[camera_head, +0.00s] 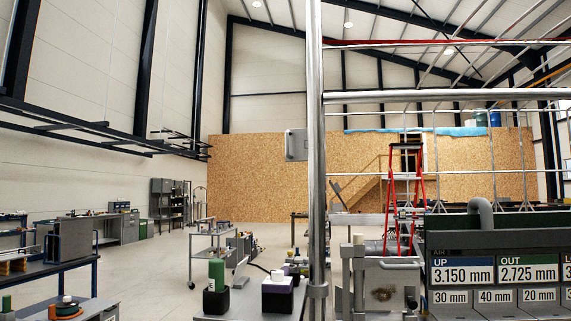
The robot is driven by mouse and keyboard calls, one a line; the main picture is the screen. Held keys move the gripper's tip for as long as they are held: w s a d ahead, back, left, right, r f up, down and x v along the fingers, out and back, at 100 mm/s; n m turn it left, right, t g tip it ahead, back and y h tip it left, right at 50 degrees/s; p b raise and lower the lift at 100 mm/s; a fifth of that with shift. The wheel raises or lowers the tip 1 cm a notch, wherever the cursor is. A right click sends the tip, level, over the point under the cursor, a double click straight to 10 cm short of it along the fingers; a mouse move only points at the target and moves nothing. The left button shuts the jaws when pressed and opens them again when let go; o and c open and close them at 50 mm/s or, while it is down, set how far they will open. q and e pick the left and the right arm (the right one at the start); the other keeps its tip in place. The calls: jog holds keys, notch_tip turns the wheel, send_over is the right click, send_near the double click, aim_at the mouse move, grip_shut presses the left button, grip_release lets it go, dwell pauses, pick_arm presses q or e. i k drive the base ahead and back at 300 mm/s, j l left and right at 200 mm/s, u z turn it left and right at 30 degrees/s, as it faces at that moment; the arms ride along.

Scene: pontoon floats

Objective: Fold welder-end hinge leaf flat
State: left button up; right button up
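I cannot pick out a welder-end hinge leaf with certainty. A small grey metal plate or box (296,145) stands out to the left of a tall metal post (317,200), close to it or joined to it; I cannot tell which. Neither of my grippers shows in the head view.
A readout panel (500,272) marked UP 3.150 mm and OUT 2.725 mm is near at right. A grey metal fixture (384,285) stands beside it. A red stepladder (418,185) is behind. A trolley (216,243) and benches stand left, with open floor (150,262) between.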

aim_at(296, 143)
jog(key=i+j+z, duration=0.15)
jog(key=j, duration=0.15)
jog(key=i+j+z, duration=0.15)
jog(key=j, duration=0.15)
jog(key=i+l+u, duration=0.15)
jog(key=i+l, duration=0.3)
jog(key=i, duration=0.15)
